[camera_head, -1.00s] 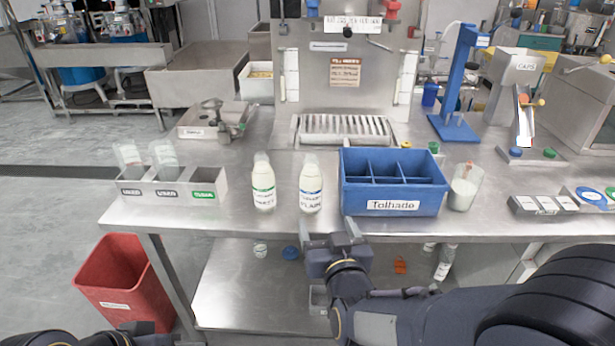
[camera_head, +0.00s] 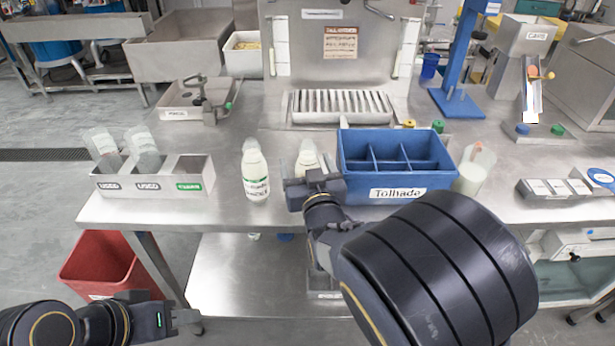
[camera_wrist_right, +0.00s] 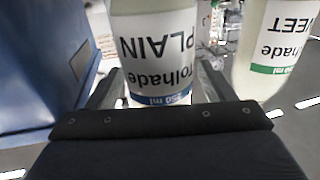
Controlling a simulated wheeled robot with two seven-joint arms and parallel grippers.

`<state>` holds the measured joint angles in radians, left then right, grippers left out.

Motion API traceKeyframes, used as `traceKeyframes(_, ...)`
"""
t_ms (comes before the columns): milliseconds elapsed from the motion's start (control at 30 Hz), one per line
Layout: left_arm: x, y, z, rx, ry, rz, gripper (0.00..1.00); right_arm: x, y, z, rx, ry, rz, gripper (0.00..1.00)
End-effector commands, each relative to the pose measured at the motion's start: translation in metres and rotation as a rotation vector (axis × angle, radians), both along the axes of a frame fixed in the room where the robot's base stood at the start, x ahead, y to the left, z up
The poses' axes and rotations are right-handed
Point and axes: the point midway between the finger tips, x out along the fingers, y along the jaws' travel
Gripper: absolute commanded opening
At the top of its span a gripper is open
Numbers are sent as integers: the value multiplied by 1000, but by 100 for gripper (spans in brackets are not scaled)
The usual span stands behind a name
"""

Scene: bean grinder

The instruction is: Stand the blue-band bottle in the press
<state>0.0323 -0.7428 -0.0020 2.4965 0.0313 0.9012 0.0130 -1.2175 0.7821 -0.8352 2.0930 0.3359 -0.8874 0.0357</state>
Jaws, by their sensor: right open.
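The blue-band bottle (camera_head: 307,157) stands upright on the table, its lower part hidden behind my right gripper (camera_head: 312,182) in the head view. In the right wrist view, the bottle (camera_wrist_right: 155,45) with its "PLAIN" label and blue band is between the fingers of my right gripper (camera_wrist_right: 158,88), which is open. I cannot tell whether either finger touches it. The blue upright stand with a flat base (camera_head: 459,103), which looks like the press, is at the back right with its base bare. My left gripper (camera_head: 188,318) is low at the front left, away from the bottle.
The green-band bottle (camera_head: 255,172) stands just left; it shows in the right wrist view (camera_wrist_right: 275,45). The blue Tolhade crate (camera_head: 397,178) is close on the right. A slotted metal tray (camera_head: 340,107) lies behind.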

Motion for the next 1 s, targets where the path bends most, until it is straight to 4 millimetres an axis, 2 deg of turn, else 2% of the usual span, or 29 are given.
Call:
traceKeyframes(100,0,0,0,0,0,0,36,7,1,0,-1,1,0,75)
traceKeyframes(300,0,0,0,0,0,0,36,7,2,0,0,1,0,75)
traceKeyframes(700,0,0,0,0,0,0,36,7,2,0,0,1,0,24)
traceKeyframes(1000,0,0,2,0,0,0,36,7,2,5,1,0,0,24)
